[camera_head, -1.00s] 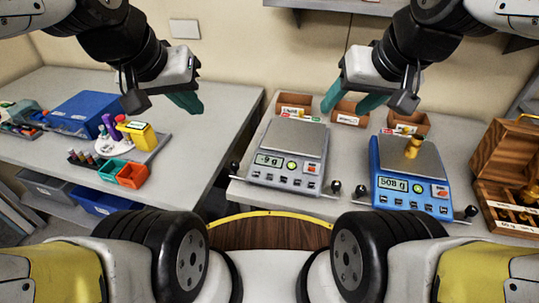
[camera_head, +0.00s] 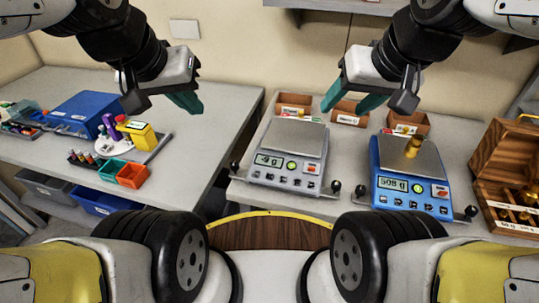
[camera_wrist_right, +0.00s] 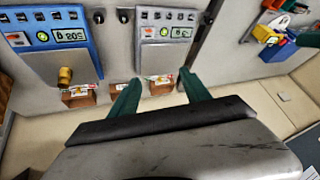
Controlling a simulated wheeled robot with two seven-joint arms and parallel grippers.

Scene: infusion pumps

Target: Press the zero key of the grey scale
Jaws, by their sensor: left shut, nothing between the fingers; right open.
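The grey scale (camera_head: 296,142) stands on the right-hand table in the head view, its pan empty. Its display (camera_head: 269,160) reads what looks like -9 g, with a green button, a red-orange key and a row of dark keys below; the key labels are too small to read. It also shows upside down in the right wrist view (camera_wrist_right: 162,57). My right gripper (camera_head: 348,101) is open and empty, in the air above the back of the table. My left gripper (camera_head: 190,103) is shut and empty, in the air above the left-hand table's right part.
A blue scale (camera_head: 397,205) reading about 508 g bears a brass weight (camera_head: 412,147), right of the grey one. Small wooden boxes (camera_head: 350,114) stand behind the scales. An open wooden weight case (camera_head: 488,190) is at the right. Tubes and bins (camera_head: 131,176) fill part of the left table.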

